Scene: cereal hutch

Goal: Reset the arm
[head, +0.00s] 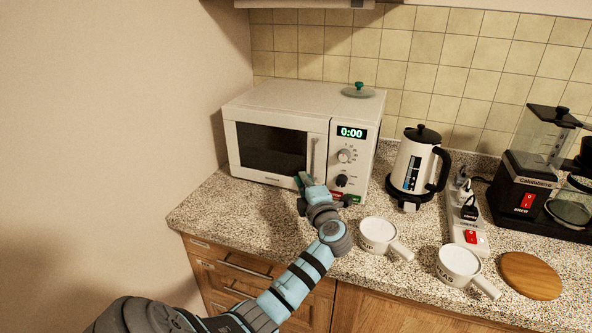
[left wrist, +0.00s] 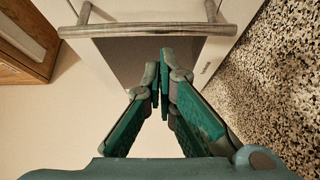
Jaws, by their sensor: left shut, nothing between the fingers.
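My left gripper (head: 302,180) is in front of the white microwave (head: 285,97), close to the lower end of its door handle (head: 312,155). The microwave door looks closed and the display reads 0:00. In the left wrist view, the fingers of my left gripper (left wrist: 160,75) are together with nothing between them. The metal handle bar (left wrist: 145,31) crosses the top of that view, beyond the fingertips and not gripped. My right gripper is in neither view.
A white kettle (head: 412,165) stands right of the microwave. Two white cups with handles (head: 379,233) (head: 458,263) sit at the counter front, near a power strip (head: 468,233) and a round wooden lid (head: 531,275). A coffee maker (head: 527,185) stands far right. A lid (head: 358,92) rests on the microwave.

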